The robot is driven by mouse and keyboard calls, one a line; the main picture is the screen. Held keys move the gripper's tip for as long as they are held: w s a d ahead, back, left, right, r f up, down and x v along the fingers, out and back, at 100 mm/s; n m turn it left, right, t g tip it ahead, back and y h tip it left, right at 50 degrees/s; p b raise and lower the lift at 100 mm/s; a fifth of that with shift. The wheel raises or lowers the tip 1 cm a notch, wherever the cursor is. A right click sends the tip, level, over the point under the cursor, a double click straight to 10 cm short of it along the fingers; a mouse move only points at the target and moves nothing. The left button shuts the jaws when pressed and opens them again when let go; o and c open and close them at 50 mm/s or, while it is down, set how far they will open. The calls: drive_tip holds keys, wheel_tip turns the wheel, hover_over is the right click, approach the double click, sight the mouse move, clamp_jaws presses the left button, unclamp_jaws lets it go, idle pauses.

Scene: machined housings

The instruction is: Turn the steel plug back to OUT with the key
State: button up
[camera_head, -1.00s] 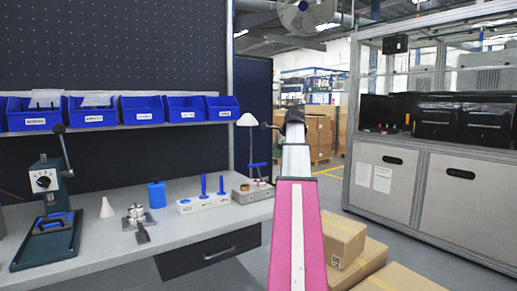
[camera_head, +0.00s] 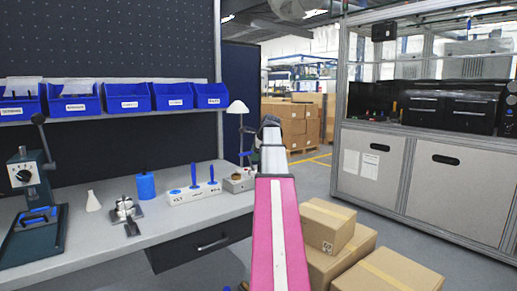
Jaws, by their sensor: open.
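A bright metal fitting (camera_head: 124,207) stands on the bench with a small flat plate in front of it. A white block (camera_head: 190,196) to its right holds two upright blue-handled tools (camera_head: 193,176), which may be keys. A grey box (camera_head: 238,184) with small fittings on top sits at the bench's right end. I cannot tell which fitting is the steel plug, and no OUT mark is readable. My arm reaches forward over the right side of the bench. My gripper (camera_head: 245,129) is a small dark shape at its far end, open, apart from these things; its fingers are hard to make out.
Blue bins (camera_head: 123,98) line the shelf above. A white lamp (camera_head: 238,107) rises behind the grey box. Cardboard boxes (camera_head: 345,245) stand on the floor at right.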

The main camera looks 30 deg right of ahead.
drive_tip(key=shift+w+a+f, duration=0.1)
drive_tip(key=shift+w+f, duration=0.2)
drive_tip(key=shift+f, duration=0.2)
clamp_jaws()
drive_tip(key=shift+n+y, duration=0.4)
drive_tip(key=shift+n, duration=0.3)
unclamp_jaws()
drive_tip(key=v, duration=1.1)
drive_tip(key=shift+w, duration=0.15)
